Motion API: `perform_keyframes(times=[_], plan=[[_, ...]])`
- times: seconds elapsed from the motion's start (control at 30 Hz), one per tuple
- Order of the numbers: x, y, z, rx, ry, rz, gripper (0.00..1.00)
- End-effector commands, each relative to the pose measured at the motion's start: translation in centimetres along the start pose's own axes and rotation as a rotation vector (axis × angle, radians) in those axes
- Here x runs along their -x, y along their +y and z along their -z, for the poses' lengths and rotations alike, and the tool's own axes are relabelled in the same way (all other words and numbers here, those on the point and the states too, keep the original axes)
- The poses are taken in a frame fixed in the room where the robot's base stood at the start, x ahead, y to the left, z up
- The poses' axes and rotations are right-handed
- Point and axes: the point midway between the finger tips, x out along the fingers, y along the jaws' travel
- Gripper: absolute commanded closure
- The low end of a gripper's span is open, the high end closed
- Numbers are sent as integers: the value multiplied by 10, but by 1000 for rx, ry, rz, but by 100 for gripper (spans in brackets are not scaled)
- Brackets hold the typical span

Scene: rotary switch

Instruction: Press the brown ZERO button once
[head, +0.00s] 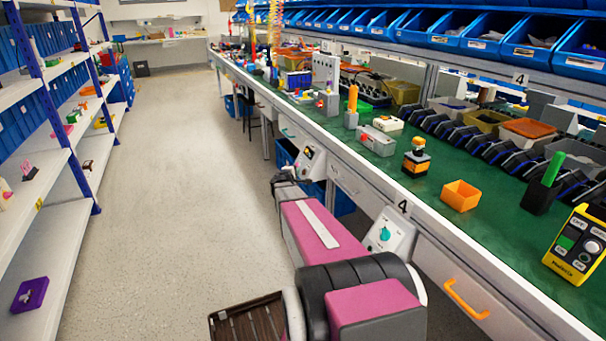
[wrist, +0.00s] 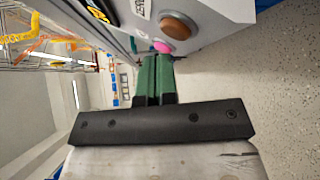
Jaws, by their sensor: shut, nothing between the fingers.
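The brown button (wrist: 177,27) is a round cap on the grey face of a control box (wrist: 215,18) at the top of the wrist view. A smaller pink button (wrist: 163,47) is just below and left of it. My gripper (wrist: 155,60) has its green fingers shut and empty. In the picture, its tips end just below the pink button, with the brown button above and to the right; I cannot tell if they touch anything. In the head view the control box (head: 308,163) hangs at the bench's front edge, and my gripper (head: 287,178) is beside it.
A second box with a teal knob (head: 385,234) is mounted nearer along the bench front. The green bench top (head: 420,185) holds an orange bin (head: 460,196) and a yellow pendant (head: 577,245). Shelves (head: 50,150) line the left. The aisle floor (head: 180,200) is clear.

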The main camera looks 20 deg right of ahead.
Motion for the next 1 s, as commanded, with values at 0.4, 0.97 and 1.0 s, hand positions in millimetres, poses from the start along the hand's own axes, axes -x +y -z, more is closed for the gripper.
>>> perform_keyframes(times=[0.4,0.97,1.0], plan=[[-6,-4,-5,-1,-1,0,100],[-8,-5,-6,0,0,0,100],[-8,-5,-6,0,0,0,100]])
